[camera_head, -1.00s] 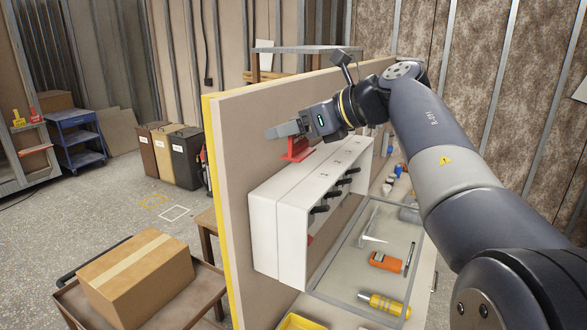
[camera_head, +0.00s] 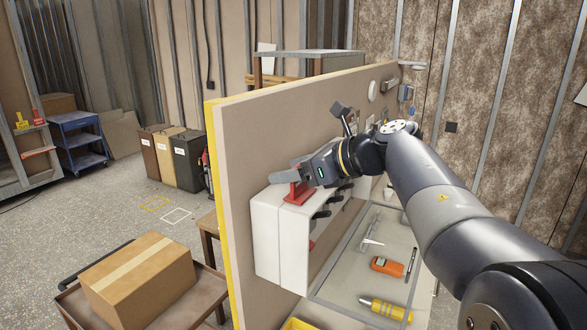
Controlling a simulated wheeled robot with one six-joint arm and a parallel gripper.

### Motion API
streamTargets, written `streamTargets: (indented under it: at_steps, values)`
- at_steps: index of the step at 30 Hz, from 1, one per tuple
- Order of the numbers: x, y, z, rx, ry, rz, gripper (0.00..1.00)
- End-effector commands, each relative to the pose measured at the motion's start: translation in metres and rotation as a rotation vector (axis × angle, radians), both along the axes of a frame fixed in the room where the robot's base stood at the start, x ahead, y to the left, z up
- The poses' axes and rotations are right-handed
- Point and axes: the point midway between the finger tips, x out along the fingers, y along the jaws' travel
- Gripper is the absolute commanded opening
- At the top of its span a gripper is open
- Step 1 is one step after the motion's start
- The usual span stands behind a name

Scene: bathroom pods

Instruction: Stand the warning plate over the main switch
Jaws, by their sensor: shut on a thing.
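The red warning plate (camera_head: 299,196) is held in my gripper (camera_head: 295,187), which is shut on it. The plate is at the top of the white switch box (camera_head: 267,240), near its upper front edge; I cannot tell whether it touches the box. The box is fixed to the beige panel, with black switch handles (camera_head: 320,214) on its front. I cannot tell which handle is the main switch. A small red patch (camera_head: 311,245) shows lower on the box front.
A clear-topped tray (camera_head: 345,262) below the box holds an orange meter (camera_head: 387,266) and a yellow-handled screwdriver (camera_head: 386,309). The beige panel (camera_head: 240,150) stands close behind the box. A cardboard box (camera_head: 139,277) rests on a cart at the left.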

Motion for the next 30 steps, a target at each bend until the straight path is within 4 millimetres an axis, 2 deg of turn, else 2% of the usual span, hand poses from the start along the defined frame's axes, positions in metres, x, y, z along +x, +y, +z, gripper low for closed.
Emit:
streamTargets:
  at_steps: [1, 2, 9, 20, 30]
  values:
    - [0.0, 0.0, -0.003, 0.0, 0.0, 0.0, 0.41]
    - [0.0, 0.0, -0.002, 0.0, 0.0, 0.0, 0.65]
    - [0.0, 0.0, -0.002, 0.0, 0.0, 0.0, 0.84]
    - [-0.001, -0.002, 0.003, 0.0, 0.0, -0.001, 0.85]
    - [-0.035, -0.055, 0.026, -0.001, -0.003, -0.006, 0.85]
